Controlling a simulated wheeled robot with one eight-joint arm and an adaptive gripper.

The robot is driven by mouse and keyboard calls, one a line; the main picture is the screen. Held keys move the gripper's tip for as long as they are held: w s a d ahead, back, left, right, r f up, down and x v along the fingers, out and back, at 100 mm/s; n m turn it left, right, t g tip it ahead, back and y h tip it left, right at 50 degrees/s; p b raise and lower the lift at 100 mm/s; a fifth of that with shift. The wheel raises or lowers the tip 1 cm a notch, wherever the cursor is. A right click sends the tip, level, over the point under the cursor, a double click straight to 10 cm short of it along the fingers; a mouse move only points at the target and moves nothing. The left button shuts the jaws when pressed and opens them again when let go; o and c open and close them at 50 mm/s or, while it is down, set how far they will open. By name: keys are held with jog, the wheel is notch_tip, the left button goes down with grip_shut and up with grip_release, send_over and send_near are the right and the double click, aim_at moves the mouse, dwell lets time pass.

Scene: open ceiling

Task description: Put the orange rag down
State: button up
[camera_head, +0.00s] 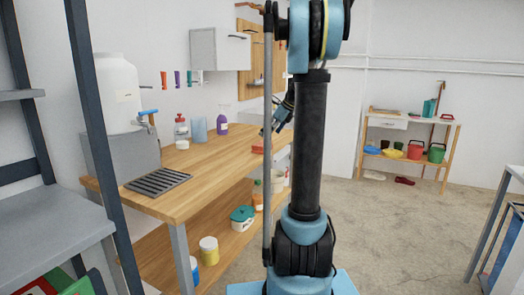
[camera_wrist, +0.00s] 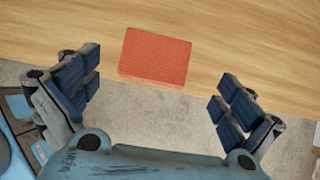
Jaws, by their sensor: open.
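The orange rag (camera_wrist: 155,57) looks like a folded, textured rectangular block in the wrist view. It lies on the wooden worktop (camera_wrist: 250,40) at its front edge, with its near side at or slightly past the edge. In the head view a small part of the rag (camera_head: 258,146) shows beside my arm. My gripper (camera_wrist: 156,88) is open and empty, its blue-padded fingers wide apart on either side and short of the rag, not touching it. In the head view my gripper (camera_head: 280,118) is partly hidden behind my arm.
The worktop also holds a black rack (camera_head: 157,182), a red-capped bottle (camera_head: 182,132), a blue cup (camera_head: 198,129) and a purple bottle (camera_head: 222,122). A grey shelf unit (camera_head: 50,225) is at left. Concrete floor (camera_head: 400,220) is open at right.

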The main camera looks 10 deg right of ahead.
aim_at(263, 143)
jog(key=shift+x, duration=3.6)
jog(key=shift+s, duration=0.2)
jog(key=shift+c, duration=0.6)
jog(key=c, duration=0.9)
jog(key=shift+c, duration=0.2)
notch_tip(263, 143, up, 10)
